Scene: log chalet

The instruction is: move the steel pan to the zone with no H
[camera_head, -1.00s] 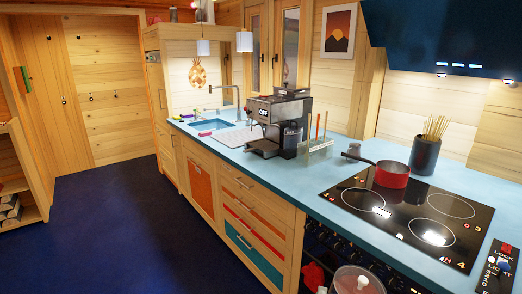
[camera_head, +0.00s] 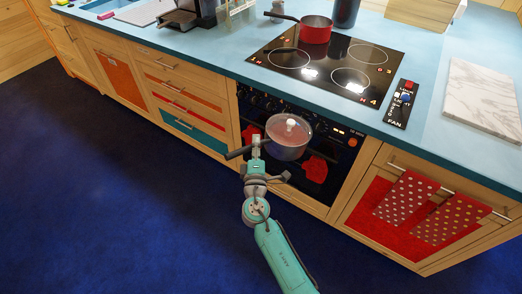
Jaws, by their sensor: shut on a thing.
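The steel pan (camera_head: 290,149) with a clear lid and dark handle is in front of the oven, below the counter edge. My gripper (camera_head: 256,148) is shut on its handle at the pan's left. The pan looks about level and is clear of the hob. The black hob (camera_head: 319,69) has several white-ringed zones. The front left zone (camera_head: 289,58), front right zone (camera_head: 350,78) and back right zone (camera_head: 368,54) are bare. A red pot (camera_head: 316,29) stands at the back left. Small red marks glow at the hob's corners; the front right one seems to include an H.
A black fan and light panel (camera_head: 398,104) and a marble board (camera_head: 482,98) lie right of the hob. A dark utensil holder (camera_head: 346,12) stands behind it. Dotted towels (camera_head: 408,198) hang on the right cupboard. The blue floor is open.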

